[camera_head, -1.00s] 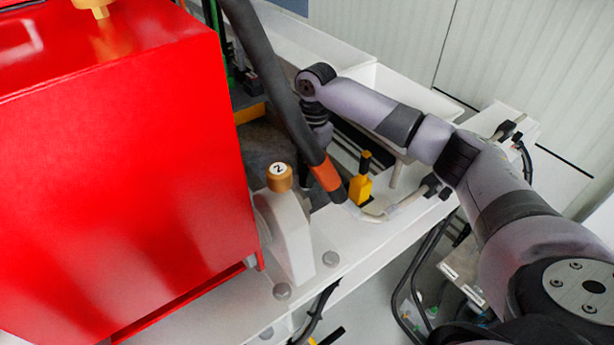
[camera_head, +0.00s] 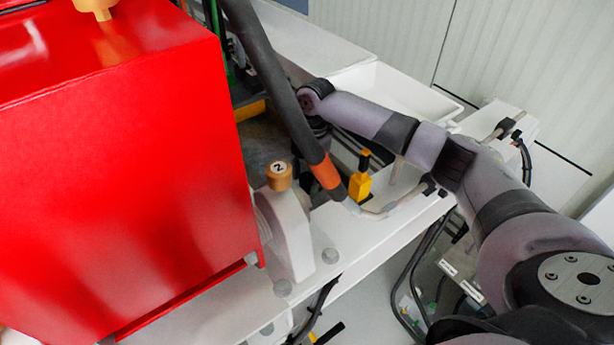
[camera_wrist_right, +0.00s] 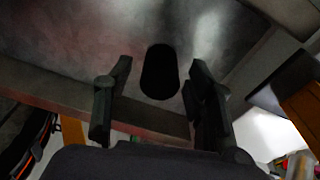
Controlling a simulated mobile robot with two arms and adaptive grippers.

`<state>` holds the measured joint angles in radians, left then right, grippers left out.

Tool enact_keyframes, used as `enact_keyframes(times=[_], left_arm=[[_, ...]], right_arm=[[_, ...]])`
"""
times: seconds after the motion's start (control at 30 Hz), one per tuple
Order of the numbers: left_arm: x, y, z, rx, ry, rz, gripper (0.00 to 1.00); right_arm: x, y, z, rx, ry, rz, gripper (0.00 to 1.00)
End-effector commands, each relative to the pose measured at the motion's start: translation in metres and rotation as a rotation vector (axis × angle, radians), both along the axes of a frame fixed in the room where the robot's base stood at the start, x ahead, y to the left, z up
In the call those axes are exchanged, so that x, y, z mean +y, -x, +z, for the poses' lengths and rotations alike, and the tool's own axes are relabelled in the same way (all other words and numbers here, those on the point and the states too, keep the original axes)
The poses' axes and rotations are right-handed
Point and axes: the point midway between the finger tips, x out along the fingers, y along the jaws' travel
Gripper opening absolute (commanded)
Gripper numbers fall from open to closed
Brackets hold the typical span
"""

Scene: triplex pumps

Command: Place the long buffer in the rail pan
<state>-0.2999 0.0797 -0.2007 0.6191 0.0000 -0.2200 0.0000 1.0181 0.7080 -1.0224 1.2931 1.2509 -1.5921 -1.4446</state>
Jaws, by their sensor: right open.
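A black, round-ended thing (camera_wrist_right: 159,72), probably the long buffer, shows in the right wrist view against a dull grey surface. It lies between the open fingers of my right gripper (camera_wrist_right: 160,84), with a gap on each side. I cannot tell how far it is beyond the fingertips. In the head view, the right wrist is behind the black hose and the fingers cannot be made out. A white shallow pan (camera_head: 410,88), probably the rail pan, lies behind my right forearm, which covers part of it. My left gripper is not in view.
A large red housing (camera_head: 120,180) fills the left. A thick black hose with an orange band (camera_head: 325,172) crosses near my right wrist. A yellow part (camera_head: 360,187) and a gold knob marked 2 (camera_head: 279,176) stand close by. A white rail (camera_head: 380,235) runs along the front.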

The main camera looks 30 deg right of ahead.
Motion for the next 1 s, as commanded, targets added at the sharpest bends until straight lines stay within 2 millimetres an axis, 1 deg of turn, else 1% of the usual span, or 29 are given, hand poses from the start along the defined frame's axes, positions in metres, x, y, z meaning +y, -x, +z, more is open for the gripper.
enact_keyframes(times=[0.23,0.37,0.47,0.7,0.8,0.9,1.0], left_arm=[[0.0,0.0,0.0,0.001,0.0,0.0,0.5],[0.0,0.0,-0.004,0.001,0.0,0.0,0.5],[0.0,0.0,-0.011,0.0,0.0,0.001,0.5],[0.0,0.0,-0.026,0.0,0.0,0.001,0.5],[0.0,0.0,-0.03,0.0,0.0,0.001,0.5],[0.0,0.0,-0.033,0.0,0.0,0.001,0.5],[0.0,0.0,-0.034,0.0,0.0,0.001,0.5]], right_arm=[[0.0,0.0,0.001,-0.001,0.001,0.0,0.5],[-0.001,-0.001,0.011,-0.003,0.0,0.0,0.5],[-0.003,-0.002,0.027,-0.005,-0.001,-0.001,0.5],[-0.009,-0.004,0.079,-0.005,-0.001,-0.001,0.5],[-0.011,-0.005,0.097,-0.004,-0.001,0.0,0.5],[-0.012,-0.005,0.111,-0.002,-0.001,0.0,0.5],[-0.013,-0.005,0.119,-0.002,-0.001,-0.001,0.5]])
